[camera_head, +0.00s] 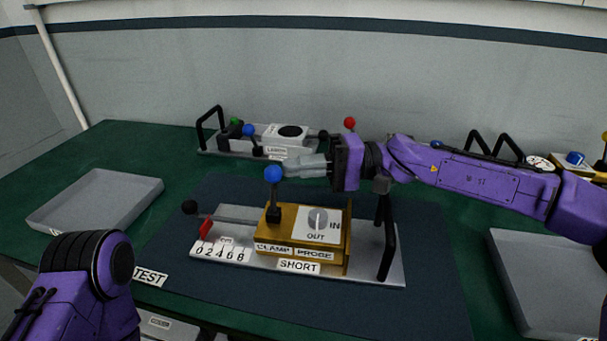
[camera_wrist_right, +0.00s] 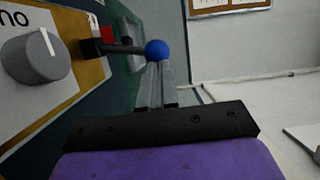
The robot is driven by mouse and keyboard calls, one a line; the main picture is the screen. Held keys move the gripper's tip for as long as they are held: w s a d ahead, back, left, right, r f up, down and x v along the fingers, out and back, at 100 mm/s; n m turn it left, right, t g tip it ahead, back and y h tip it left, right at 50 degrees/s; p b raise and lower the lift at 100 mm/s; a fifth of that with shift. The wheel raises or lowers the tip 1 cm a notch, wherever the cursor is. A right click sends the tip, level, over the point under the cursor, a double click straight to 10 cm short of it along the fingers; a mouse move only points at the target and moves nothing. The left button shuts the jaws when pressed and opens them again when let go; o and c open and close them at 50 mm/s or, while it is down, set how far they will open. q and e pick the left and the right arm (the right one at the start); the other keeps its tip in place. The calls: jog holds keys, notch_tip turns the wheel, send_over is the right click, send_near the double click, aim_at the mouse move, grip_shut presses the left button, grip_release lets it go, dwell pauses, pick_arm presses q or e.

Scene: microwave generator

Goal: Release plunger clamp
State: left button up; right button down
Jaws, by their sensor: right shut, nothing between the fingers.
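The clamp lever is a black upright stem with a blue ball knob (camera_head: 273,174), on the left end of the yellow block (camera_head: 301,260) labelled CLAMP and PROBE. My right gripper (camera_head: 287,171) is shut and empty, its fingertips right beside the blue knob. In the right wrist view, the knob (camera_wrist_right: 157,50) is at the tips of the closed fingers (camera_wrist_right: 158,66); I cannot tell whether they touch it. A red pointer (camera_head: 206,228) stands by the number scale. My left gripper is out of view.
The fixture's metal base (camera_head: 372,270) has a black handle (camera_head: 388,240) at its right end. Another fixture (camera_head: 225,145) stands behind. Empty grey trays lie at left (camera_head: 98,198) and right (camera_head: 540,270).

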jog(key=n, duration=0.1)
jog(key=s+n+b, duration=0.1)
jog(key=s+h, duration=0.1)
jog(key=shift+a+r+n, duration=0.35)
jog(key=shift+n, duration=0.05)
jog(key=shift+s+a+r+n+t+h+b, duration=0.15)
jog(key=shift+s+n+t+h+b, duration=0.25)
jog(key=shift+s+n+b, duration=0.75)
jog(key=shift+s+a+n+b, duration=0.3)
jog(key=shift+s+n, duration=0.25)
jog(key=shift+n, duration=0.2)
jog(key=shift+s, duration=0.1)
jog(key=w+d+r+p, duration=0.1)
jog(key=d, duration=0.5)
jog(key=w+d+r+p, duration=0.1)
jog(key=d+r, duration=0.1)
jog(key=d, duration=0.4)
jog(key=shift+w+d+p, duration=0.3)
jog(key=shift+w+d, duration=0.05)
jog(key=shift+w, duration=0.05)
jog(key=shift+r, duration=0.1)
